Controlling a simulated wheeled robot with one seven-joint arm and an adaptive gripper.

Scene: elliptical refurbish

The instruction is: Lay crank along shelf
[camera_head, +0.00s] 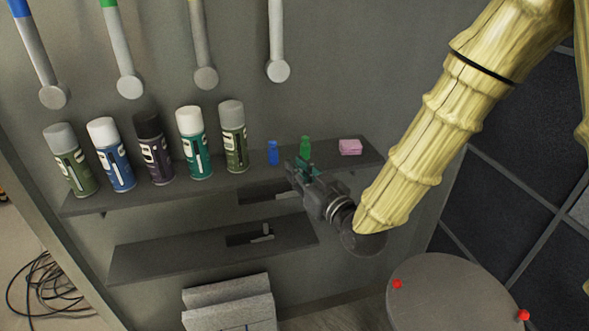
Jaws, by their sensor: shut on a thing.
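My gripper (299,168) is at the front edge of the upper shelf (225,187), pointing up and left. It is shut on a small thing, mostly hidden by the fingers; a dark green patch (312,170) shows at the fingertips. I cannot tell whether this is the crank. The lower shelf (150,262) is below and left of my gripper. A small light-grey piece (263,233) sits at a dark rectangular patch on it, apart from my gripper. Several long grey bars with round ends (278,70) hang on the wall above; some have coloured upper parts.
Several spray cans, including a blue one (111,156), stand on the upper shelf's left. A small blue bottle (272,153), a green bottle (305,146) and pink pads (350,147) stand near my gripper. A grey disc (450,295) with red knobs is at lower right.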

